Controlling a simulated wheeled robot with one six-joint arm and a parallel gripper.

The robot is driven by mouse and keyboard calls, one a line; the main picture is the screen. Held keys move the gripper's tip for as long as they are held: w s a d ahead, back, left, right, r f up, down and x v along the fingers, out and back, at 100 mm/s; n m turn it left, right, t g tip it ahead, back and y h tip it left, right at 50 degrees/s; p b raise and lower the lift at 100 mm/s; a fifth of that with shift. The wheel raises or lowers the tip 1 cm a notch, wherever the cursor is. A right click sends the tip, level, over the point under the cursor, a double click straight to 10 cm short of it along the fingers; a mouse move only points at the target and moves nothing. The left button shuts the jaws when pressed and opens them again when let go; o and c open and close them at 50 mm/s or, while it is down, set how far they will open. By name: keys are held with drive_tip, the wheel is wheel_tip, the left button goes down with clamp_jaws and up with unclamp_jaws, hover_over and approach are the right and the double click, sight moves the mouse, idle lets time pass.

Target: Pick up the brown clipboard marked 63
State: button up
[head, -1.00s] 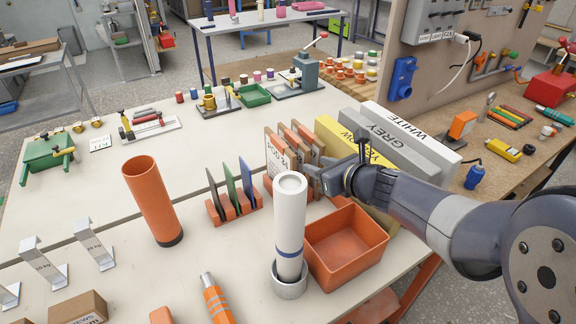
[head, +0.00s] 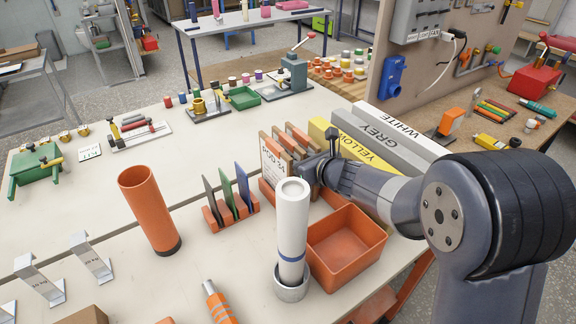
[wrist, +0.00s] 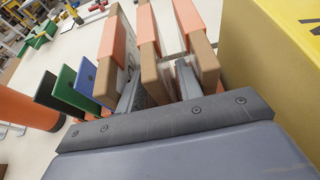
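Several brown clipboards with orange clips stand upright side by side in a rack; the front one (head: 273,165) carries a white sheet whose number I cannot read surely. Number 63 is not legible on any. My gripper (head: 318,170) is at the right edge of these boards. In the wrist view my gripper (wrist: 158,92) is open, with its two fingers on either side of the middle clipboard (wrist: 152,70). One finger lies between it and the left clipboard (wrist: 112,70), the other between it and the right clipboard (wrist: 203,55). A gap shows beside the right finger.
Yellow (head: 335,143), grey (head: 385,145) and white (head: 415,133) blocks stand close behind and right of my gripper. A white tube (head: 291,225) and an orange bin (head: 345,245) stand in front. Thin coloured plates (head: 226,192) stand at left.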

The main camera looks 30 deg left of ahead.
drive_tip(key=shift+x, duration=0.95)
drive_tip(key=shift+c, duration=0.5)
clamp_jaws()
